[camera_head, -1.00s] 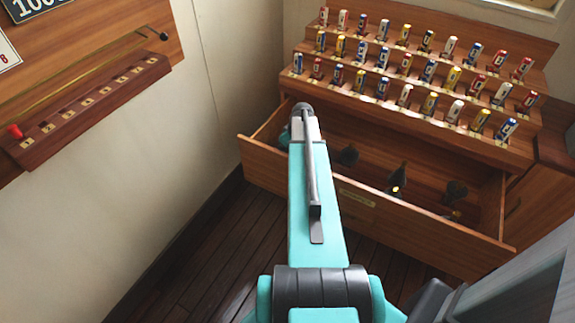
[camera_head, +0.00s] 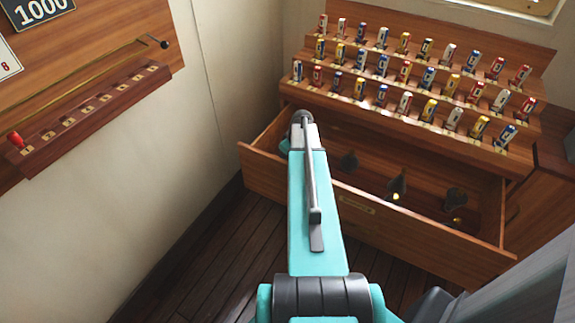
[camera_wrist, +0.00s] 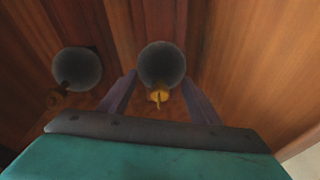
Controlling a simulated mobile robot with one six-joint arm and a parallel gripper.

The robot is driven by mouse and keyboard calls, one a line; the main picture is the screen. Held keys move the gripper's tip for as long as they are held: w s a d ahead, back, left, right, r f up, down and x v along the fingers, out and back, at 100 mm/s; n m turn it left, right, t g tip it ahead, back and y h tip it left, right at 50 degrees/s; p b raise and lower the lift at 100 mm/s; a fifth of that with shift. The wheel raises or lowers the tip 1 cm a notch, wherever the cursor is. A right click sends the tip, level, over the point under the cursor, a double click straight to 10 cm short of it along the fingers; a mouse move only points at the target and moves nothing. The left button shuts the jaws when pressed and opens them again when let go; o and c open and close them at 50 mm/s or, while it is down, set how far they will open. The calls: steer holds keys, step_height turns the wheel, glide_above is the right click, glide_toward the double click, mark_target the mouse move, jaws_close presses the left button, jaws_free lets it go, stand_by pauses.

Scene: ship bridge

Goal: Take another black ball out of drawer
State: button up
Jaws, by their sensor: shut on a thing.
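The open wooden drawer (camera_head: 290,171) holds several dark things. In the wrist view, a round black ball (camera_wrist: 161,62) with a small yellow fitting lies between the two fingers of my gripper (camera_wrist: 159,79), which is shut on it. A second black ball (camera_wrist: 77,68) with a brownish fitting lies to the left, apart from the fingers. In the head view, dark shapes with small yellowish spots (camera_head: 397,182) stand in the middle and right of the drawer. My arm hides the gripper and the held ball there.
A stepped wooden rack (camera_head: 400,118) with rows of coloured cylinders rises just behind the drawer. The drawer's front panel and side walls enclose the balls. A wall-mounted wooden rail (camera_head: 90,115) is at the left. A grey surface (camera_head: 520,295) is at the lower right.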

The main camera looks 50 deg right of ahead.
steer(key=shift+r, duration=0.15)
steer(key=shift+r+b, duration=0.45)
steer(key=shift+r, duration=4.55)
